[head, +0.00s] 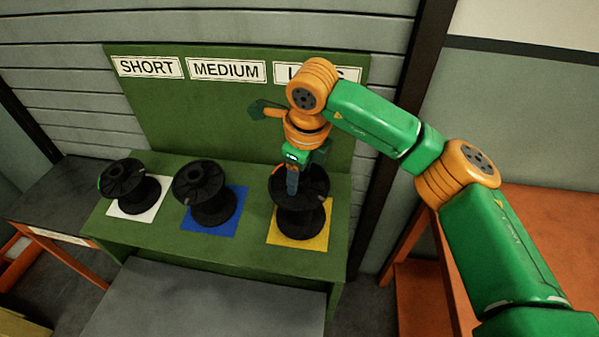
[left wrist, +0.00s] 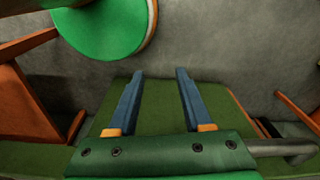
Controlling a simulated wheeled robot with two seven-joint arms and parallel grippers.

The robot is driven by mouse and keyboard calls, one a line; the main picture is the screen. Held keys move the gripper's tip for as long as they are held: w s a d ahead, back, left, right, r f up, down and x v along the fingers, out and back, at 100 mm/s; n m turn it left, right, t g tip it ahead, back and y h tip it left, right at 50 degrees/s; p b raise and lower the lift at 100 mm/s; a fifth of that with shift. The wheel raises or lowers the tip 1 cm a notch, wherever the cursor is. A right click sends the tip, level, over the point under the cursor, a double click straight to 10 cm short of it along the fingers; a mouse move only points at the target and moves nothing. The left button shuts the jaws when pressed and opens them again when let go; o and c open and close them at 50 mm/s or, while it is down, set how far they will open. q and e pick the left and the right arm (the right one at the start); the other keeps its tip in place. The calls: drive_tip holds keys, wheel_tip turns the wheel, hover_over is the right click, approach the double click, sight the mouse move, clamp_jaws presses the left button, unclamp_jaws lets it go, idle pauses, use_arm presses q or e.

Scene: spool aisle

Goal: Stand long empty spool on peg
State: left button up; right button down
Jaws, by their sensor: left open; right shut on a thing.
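A black spool (head: 299,205) stands upright over the yellow square (head: 318,237) on the green bench, below the partly covered third sign. My right gripper (head: 292,185) is over this spool from above, shut on its upper part. Whether a peg is inside the spool cannot be seen. My left gripper is not in the head view; in the left wrist view the left gripper (left wrist: 160,90) is open, with nothing between its fingers.
Two more black spools stand on the bench: one (head: 130,184) on the white square under SHORT, one (head: 206,192) on the blue square under MEDIUM. A green sign board (head: 225,115) rises behind. An orange table (head: 540,220) stands at right.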

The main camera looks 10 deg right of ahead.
drive_tip(key=shift+b+x, duration=0.65)
drive_tip(key=shift+x, duration=0.2)
drive_tip(key=shift+c, duration=0.7)
unclamp_jaws()
drive_tip(key=shift+s, duration=0.1)
drive_tip(key=shift+d+r, duration=0.1)
drive_tip(key=shift+r, duration=0.35)
drive_tip(key=b+v, duration=0.1)
drive_tip(key=v, duration=0.5)
drive_tip(key=shift+s+r, duration=0.15)
drive_tip(key=shift+s, duration=0.05)
